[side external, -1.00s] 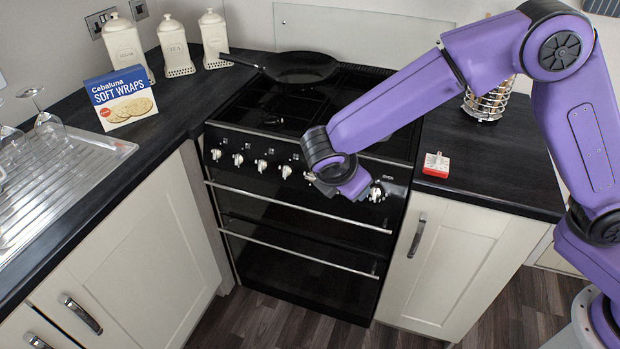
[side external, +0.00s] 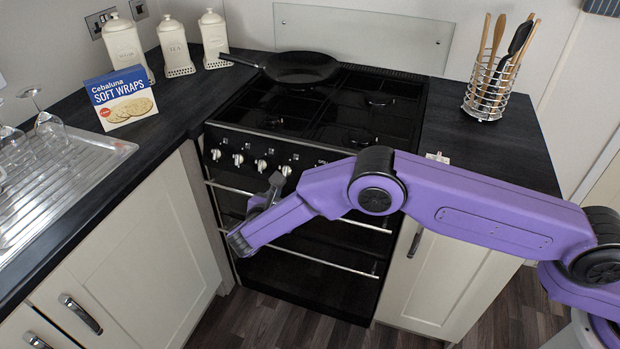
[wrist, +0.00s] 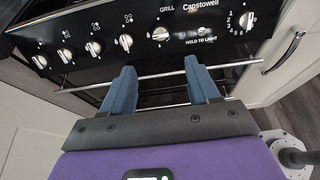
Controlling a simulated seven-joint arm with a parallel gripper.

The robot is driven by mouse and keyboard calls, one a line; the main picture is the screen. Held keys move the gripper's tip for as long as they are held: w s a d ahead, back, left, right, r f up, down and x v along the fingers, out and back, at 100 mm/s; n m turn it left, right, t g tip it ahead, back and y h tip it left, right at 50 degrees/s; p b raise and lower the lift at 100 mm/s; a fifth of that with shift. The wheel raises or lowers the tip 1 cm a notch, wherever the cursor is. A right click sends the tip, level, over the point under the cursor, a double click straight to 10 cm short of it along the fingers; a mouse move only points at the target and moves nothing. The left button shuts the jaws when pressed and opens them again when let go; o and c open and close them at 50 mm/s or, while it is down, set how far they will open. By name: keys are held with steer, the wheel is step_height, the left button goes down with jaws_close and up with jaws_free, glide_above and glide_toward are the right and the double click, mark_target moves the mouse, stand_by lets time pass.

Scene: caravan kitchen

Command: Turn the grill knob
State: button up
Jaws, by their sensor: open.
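The grill knob (wrist: 160,35) is a silver knob under the GRILL label on the black control panel, in the upper middle of the wrist view. In the side view my arm hides it. My gripper (wrist: 161,76) is open and empty, its two blue fingers pointing at the panel. The knob lies beyond the fingertips, between their lines, and nothing touches it. In the side view my gripper (side external: 277,182) is in front of the cooker, just below the row of knobs.
Several other burner knobs (wrist: 93,48) run left of the grill knob. A numbered oven knob (wrist: 247,20) is to the right. The oven door's handle bar (wrist: 155,72) runs below the panel, close to the fingers. A black pan (side external: 301,67) sits on the hob.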

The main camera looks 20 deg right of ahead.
steer(key=x, duration=1.5)
steer(key=shift+d+f, duration=0.1)
steer(key=c, duration=1)
